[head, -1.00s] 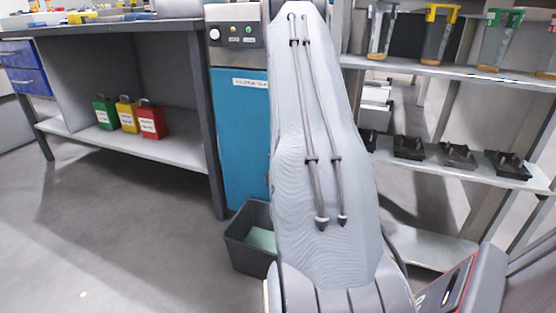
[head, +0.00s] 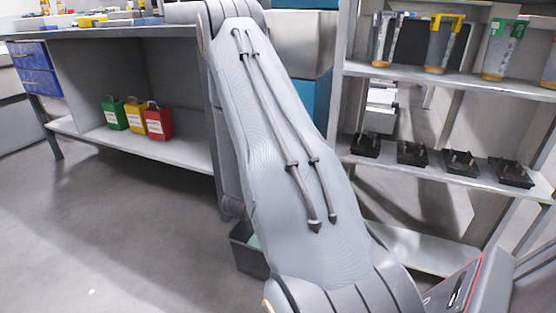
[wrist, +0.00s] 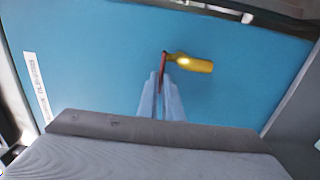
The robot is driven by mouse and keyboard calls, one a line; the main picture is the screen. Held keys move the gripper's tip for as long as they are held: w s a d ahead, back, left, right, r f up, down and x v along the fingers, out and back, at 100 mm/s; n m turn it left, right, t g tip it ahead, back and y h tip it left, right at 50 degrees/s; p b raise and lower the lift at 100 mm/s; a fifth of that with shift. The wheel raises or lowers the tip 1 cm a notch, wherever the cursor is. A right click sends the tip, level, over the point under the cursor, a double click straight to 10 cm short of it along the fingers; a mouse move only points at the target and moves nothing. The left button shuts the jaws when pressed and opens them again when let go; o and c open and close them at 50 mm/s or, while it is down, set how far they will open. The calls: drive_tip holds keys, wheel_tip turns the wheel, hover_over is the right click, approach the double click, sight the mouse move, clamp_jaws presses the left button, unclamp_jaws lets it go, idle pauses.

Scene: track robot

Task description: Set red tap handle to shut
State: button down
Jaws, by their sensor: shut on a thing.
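In the wrist view, the red tap handle (wrist: 164,62) shows as a thin bar in front of a blue cabinet front (wrist: 110,55). A yellow, brass-like tap body (wrist: 192,64) sticks out to the right of the handle. My gripper (wrist: 162,82) is shut on the lower part of the handle, with its two pale fingers close together on either side. The fingers hide that lower part. In the head view my arm covers the tap and the gripper.
A workbench (head: 120,32) stands at left, with green (head: 115,114), yellow (head: 134,117) and red (head: 159,122) containers on its lower shelf. A dark bin (head: 248,256) stands partly behind my arm. A shelf rack (head: 480,82) stands at right. The floor at left is clear.

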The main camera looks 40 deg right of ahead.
idle(0.3)
drive_tip(key=c, duration=2.2)
unclamp_jaws()
drive_tip(key=shift+p+v, duration=1.4)
drive_tip(key=shift+v, duration=2.5)
